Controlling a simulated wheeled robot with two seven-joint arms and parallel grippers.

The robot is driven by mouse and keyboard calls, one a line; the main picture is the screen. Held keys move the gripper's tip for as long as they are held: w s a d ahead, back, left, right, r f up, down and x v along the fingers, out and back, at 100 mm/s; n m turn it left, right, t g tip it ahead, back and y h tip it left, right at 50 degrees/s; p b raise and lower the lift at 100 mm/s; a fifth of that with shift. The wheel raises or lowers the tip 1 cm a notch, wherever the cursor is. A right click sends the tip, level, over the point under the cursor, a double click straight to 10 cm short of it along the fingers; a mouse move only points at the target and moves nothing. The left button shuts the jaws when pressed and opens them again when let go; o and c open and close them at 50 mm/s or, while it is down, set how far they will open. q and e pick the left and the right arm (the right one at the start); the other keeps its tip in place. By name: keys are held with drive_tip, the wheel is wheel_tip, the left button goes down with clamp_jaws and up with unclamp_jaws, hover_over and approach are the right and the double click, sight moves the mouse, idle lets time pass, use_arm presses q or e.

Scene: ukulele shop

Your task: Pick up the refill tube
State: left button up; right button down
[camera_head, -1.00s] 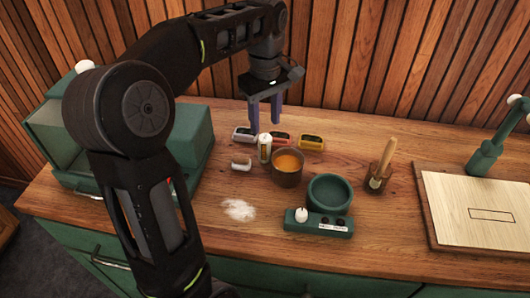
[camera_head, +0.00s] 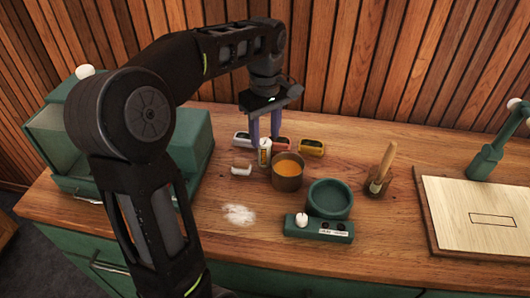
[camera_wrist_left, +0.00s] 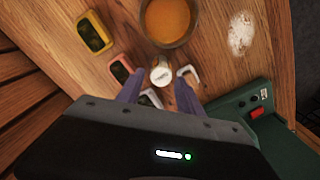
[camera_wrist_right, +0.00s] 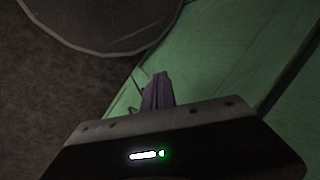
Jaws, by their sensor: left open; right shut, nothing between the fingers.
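The refill tube (camera_head: 265,154) appears to be the small white upright cylinder with a yellowish mark, standing on the wooden counter left of a brown pot. My left gripper (camera_head: 265,136) points down, open, its two purple fingers on either side of the tube's top. In the left wrist view the tube's white cap (camera_wrist_left: 161,72) shows between the fingertips, with nothing gripped. My right gripper (camera_wrist_right: 157,80) is shut and empty, over green cabinet fronts in the right wrist view, away from the tube.
The brown pot (camera_head: 288,173) with orange contents stands close right of the tube. A small white item (camera_head: 241,169) lies at its left. Several small coloured holders stand behind, including a yellow one (camera_head: 311,146). A green bowl (camera_head: 329,197) and white powder (camera_head: 239,214) are nearer the front.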

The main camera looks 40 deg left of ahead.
sight(265, 142)
use_arm(q)
wheel_tip(265, 142, down, 5)
drive_tip(key=shift+s+p, duration=0.1)
drive_tip(key=shift+p, duration=0.2)
idle(0.4)
clamp_jaws()
idle(0.3)
